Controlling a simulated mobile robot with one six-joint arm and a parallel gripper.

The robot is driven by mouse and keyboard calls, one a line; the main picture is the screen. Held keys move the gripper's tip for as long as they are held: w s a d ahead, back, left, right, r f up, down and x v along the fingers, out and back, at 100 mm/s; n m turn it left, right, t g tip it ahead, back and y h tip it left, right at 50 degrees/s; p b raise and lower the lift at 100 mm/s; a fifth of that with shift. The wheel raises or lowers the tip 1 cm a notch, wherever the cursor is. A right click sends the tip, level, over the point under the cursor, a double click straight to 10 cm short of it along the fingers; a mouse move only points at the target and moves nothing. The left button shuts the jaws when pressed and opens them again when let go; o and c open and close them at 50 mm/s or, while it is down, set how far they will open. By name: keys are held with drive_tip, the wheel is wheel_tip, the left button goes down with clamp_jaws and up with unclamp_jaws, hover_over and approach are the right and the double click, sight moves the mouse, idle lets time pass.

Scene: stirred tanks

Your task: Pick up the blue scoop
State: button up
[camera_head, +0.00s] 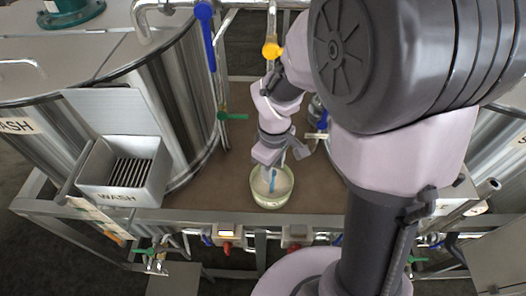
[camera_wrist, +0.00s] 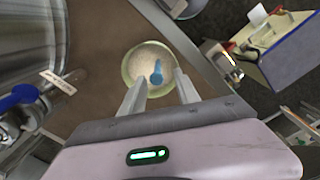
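The blue scoop (camera_wrist: 157,75) stands in a pale green bowl (camera_wrist: 129,68) filled with whitish grains, in the wrist view. In the head view the scoop (camera_head: 272,180) shows as a small blue strip inside the bowl (camera_head: 271,202), on the brown deck between the tanks. My gripper (camera_wrist: 160,84) is open, with one finger on each side of the scoop's handle. In the head view my gripper (camera_head: 273,168) points down over the bowl and partly hides the scoop. I cannot tell whether the fingers touch it.
A steel tank (camera_head: 180,95) stands left of the bowl. A white box labelled WASH (camera_head: 122,180) hangs at the frame's left front. Valves with blue (camera_head: 205,35), yellow and green handles stand behind. The brown deck (camera_head: 215,185) around the bowl is clear.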

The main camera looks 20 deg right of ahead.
sight(272, 184)
drive_tip(key=f, duration=0.3)
drive_tip(key=f+b, duration=0.1)
drive_tip(key=f, duration=0.2)
drive_tip(key=w+f, duration=0.1)
drive_tip(key=f, duration=0.2)
drive_tip(key=shift+d+f, duration=0.1)
drive_tip(key=shift+f, duration=0.2)
drive_tip(key=shift+w+d+f, duration=0.1)
drive_tip(key=shift+f, duration=0.15)
drive_tip(key=shift+c, duration=1.3)
clamp_jaws()
